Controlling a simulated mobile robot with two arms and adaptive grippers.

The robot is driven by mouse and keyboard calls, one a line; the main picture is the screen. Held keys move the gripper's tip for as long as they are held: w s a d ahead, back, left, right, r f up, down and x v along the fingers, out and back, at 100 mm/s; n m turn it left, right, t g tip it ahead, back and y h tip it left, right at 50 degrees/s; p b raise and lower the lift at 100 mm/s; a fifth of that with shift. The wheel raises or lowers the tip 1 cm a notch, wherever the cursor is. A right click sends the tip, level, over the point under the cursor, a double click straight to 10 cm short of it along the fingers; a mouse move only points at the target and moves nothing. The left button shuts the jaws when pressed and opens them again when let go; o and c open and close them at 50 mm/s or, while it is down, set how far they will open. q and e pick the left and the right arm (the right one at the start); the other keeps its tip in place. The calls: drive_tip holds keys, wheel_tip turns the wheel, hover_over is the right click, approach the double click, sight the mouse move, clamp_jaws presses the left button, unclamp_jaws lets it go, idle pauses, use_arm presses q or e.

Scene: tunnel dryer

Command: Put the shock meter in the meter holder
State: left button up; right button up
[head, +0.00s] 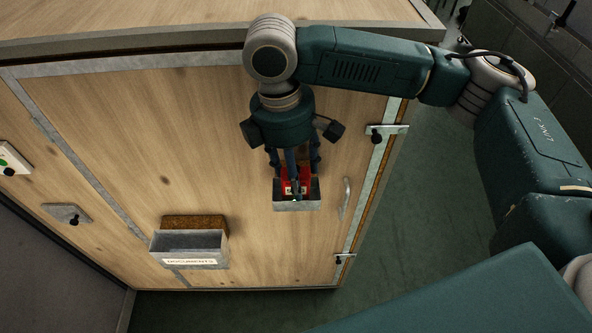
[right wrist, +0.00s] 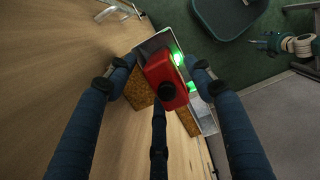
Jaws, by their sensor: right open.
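The red shock meter (head: 287,182) sits in the grey metal meter holder (head: 296,206) on the wooden door, its upper part above the rim. The right wrist view shows the meter (right wrist: 158,70) with a black knob and a green glow beside it, within the holder's metal walls (right wrist: 208,122). My right gripper (head: 294,178) is right over the holder with its fingers spread around the meter. In the right wrist view the fingers (right wrist: 163,88) stand open beside the meter. What looks like my left gripper (right wrist: 268,44) is small at the right edge of that view.
A metal documents box (head: 188,247) with a cork back hangs lower left on the wooden wall. A door handle (head: 345,197) is just right of the holder, with latches (head: 385,131) along the door's right edge. Green floor (head: 420,210) is open at the right.

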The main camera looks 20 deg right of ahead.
drive_tip(key=r, duration=0.3)
drive_tip(key=a+r+b, duration=0.1)
drive_tip(key=r, duration=0.3)
drive_tip(key=r+b, duration=0.1)
drive_tip(key=r, duration=0.3)
drive_tip(key=shift+w+a, duration=0.2)
drive_tip(key=shift+w, duration=0.05)
drive_tip(key=shift+r, duration=0.55)
drive_tip(key=shift+s, duration=0.1)
